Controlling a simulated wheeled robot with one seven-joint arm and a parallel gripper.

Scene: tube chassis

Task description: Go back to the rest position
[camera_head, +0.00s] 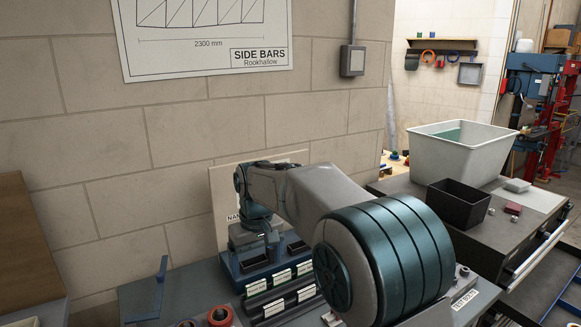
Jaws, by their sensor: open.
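My arm reaches from the lower right across the bench, and its large teal joint fills the lower middle right. My gripper (262,250) hangs at the far end of the arm, pointing down over the back of a dark blue rack (230,268) with several white labels. It is small and partly lost against the rack, but its jaws are open. I see nothing held between them. Whether the fingers touch the rack cannot be told.
A board (222,205) stands behind my gripper near the block wall. Red rolls (220,316) and a blue bracket (160,285) are at front left. At right, a cabinet (400,187) bears a black bin (458,203) and a large pale tub (455,158).

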